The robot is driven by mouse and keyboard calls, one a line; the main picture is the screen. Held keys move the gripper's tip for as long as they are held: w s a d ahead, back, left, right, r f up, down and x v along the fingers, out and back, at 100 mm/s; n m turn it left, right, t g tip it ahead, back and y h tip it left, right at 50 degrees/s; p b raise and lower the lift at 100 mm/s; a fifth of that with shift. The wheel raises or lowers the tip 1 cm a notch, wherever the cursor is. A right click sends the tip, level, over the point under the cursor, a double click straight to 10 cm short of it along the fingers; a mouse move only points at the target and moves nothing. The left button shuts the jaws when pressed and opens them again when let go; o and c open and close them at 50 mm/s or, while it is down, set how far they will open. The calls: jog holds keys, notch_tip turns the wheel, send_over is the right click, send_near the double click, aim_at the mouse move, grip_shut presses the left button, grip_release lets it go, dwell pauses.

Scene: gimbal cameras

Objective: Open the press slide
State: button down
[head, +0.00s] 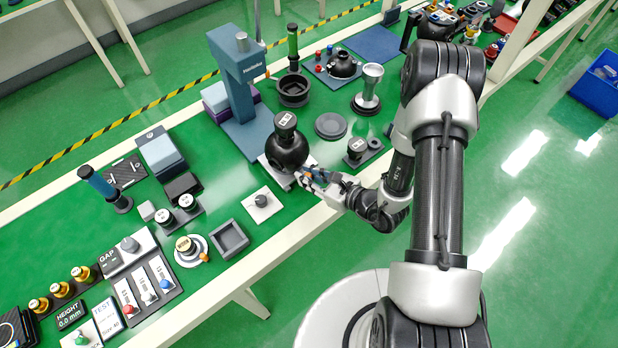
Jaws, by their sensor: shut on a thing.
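The blue-grey press (240,85) stands upright at the back of the green bench. A light grey plate (268,171), which looks like the press slide, sticks out in front of its base. A black ball-shaped gimbal camera (288,150) with a capped top sits on this plate. My gripper (308,177) is low at the plate's front right edge, beside the ball. It is shut on what looks like the front end of the slide; the exact grip point is small and partly hidden by the fingers.
A round grey dish (330,126) and a small black holder with a capped part (358,150) stand to the right of the ball. A white plate with a knob (262,203) and a square grey tray (230,239) lie to the left. The bench's front edge runs below my gripper.

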jog(key=shift+s+f, duration=0.15)
jog(key=shift+f, duration=0.05)
jog(key=c, duration=1.5)
grip_release()
jog(key=shift+r, duration=0.1)
jog(key=v, duration=1.2)
